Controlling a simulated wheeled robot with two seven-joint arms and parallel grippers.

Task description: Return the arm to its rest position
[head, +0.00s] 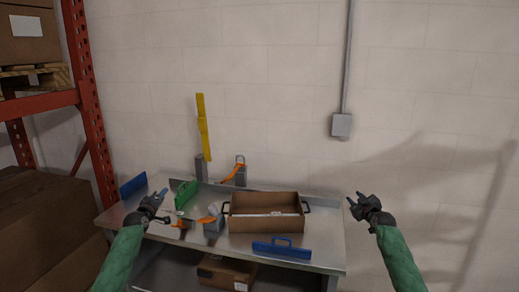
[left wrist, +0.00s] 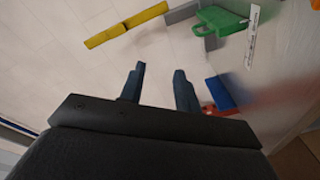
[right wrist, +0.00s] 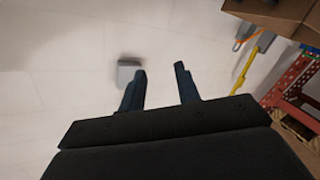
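My left gripper (head: 158,196) is raised over the left end of the metal table (head: 262,247) in the head view. In the left wrist view its two fingers (left wrist: 160,85) stand apart with nothing between them. My right gripper (head: 356,200) is in the air beyond the table's right end, in front of the wall. In the right wrist view its fingers (right wrist: 160,85) are also apart and empty. Both green-sleeved forearms reach up from the lower edge of the head view.
A brown box with handles (head: 262,222) stands on the table, with a blue piece (head: 282,248) in front. A green piece (head: 186,193), grey and orange items and a tall yellow piece (head: 203,125) are left of it. A red rack (head: 90,110) stands at left.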

